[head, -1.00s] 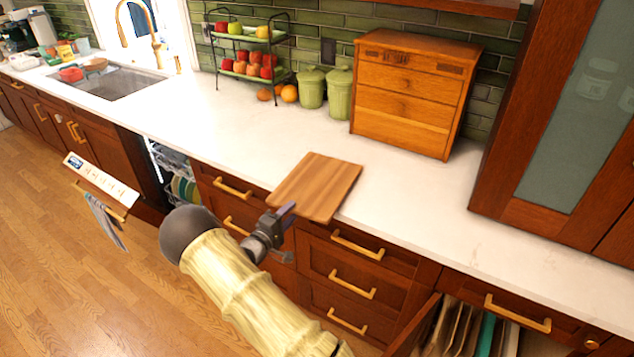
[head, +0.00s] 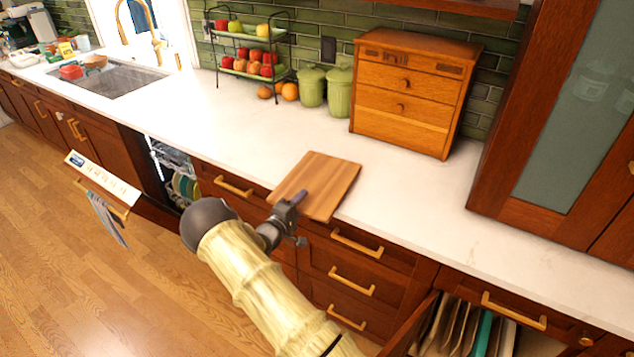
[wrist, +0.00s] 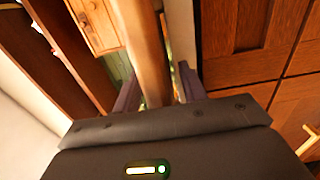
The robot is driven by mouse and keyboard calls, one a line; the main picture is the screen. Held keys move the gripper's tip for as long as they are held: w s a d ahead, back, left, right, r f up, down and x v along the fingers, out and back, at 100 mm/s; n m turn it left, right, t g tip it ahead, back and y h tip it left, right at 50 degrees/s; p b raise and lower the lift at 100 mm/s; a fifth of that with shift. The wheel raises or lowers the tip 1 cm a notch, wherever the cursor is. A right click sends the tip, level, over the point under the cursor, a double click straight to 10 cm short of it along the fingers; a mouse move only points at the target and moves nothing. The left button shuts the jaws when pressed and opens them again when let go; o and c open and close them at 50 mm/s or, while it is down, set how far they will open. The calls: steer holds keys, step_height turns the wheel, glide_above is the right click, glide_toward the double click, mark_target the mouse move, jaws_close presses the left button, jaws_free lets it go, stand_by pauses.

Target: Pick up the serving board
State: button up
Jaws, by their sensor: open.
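The serving board (head: 328,180) is a flat, striped brown wooden rectangle. It lies on the white counter with its near end sticking out past the front edge. My gripper (head: 298,197) is at the board's near-left edge in the head view. In the wrist view my gripper (wrist: 158,92) is open, with one dark finger on each side. The board (wrist: 143,45) shows nearly edge-on as a brown strip running between the fingers. I cannot tell whether either finger touches it.
The counter (head: 240,135) is clear around the board. A wooden drawer chest (head: 405,95), green canisters (head: 311,87) and a fruit rack (head: 247,60) stand behind. The dishwasher (head: 172,175) is open at left.

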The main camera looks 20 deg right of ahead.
steer(key=shift+c, duration=0.4)
jaws_close()
steer(key=shift+r, duration=0.1)
steer(key=shift+r, duration=0.1)
step_height(320, 180, up, 10)
steer(key=shift+f+b, duration=0.15)
steer(key=shift+b, duration=0.55)
steer(key=shift+w, duration=0.1)
